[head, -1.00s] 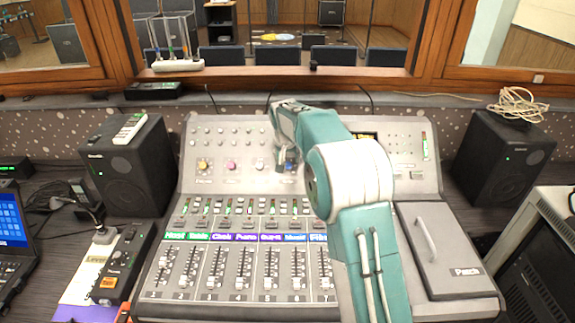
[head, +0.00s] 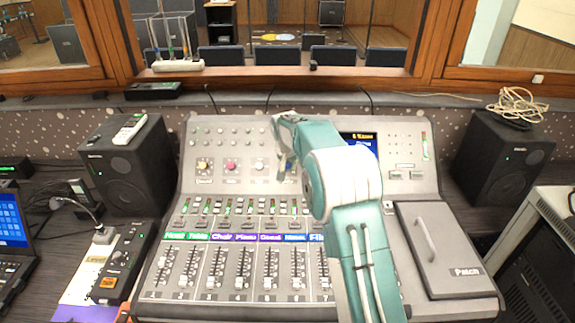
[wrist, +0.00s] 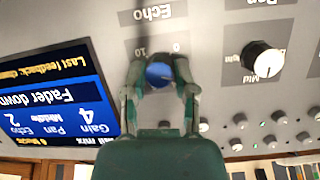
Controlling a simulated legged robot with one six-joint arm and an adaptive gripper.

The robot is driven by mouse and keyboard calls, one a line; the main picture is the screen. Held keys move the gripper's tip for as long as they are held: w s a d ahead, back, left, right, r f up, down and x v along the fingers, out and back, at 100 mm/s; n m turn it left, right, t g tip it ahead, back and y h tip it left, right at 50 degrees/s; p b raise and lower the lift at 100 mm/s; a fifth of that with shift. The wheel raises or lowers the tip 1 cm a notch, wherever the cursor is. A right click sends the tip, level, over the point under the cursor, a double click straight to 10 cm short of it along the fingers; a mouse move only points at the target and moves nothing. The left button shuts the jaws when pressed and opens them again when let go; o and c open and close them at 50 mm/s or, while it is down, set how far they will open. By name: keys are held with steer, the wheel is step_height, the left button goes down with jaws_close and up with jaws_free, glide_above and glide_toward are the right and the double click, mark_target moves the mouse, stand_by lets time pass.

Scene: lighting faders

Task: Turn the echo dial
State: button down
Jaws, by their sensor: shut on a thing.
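The echo dial (wrist: 159,75) is a small blue knob on the grey sloping mixing desk (head: 300,215). In the wrist view, which is upside down, the word Echo stands beside it with the scale marks 0 and 10. My gripper (wrist: 160,68) has one finger on each side of the knob and is shut on it. In the head view my gripper (head: 284,172) is at the upper middle of the desk and hides most of the dial. The desk's screen (wrist: 55,100) shows Gain 4, Echo 2 and Fader down.
A white pan dial (wrist: 262,60) is close beside the gripper. A pink dial (head: 231,165) and a yellow dial (head: 203,165) are further left. Several small knobs line the panel above. Faders (head: 240,265) fill the lower desk. Black speakers (head: 127,165) stand either side.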

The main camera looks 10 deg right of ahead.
steer(key=shift+m, duration=0.3)
steer(key=m+y, duration=0.1)
steer(key=m, duration=0.2)
steer(key=shift+f+m+t+y, duration=0.1)
steer(key=shift+m+t+y, duration=0.5)
steer(key=shift+m, duration=1.2)
steer(key=shift+c, duration=2)
jaws_free()
steer(key=v, duration=1.2)
steer(key=shift+d, duration=0.2)
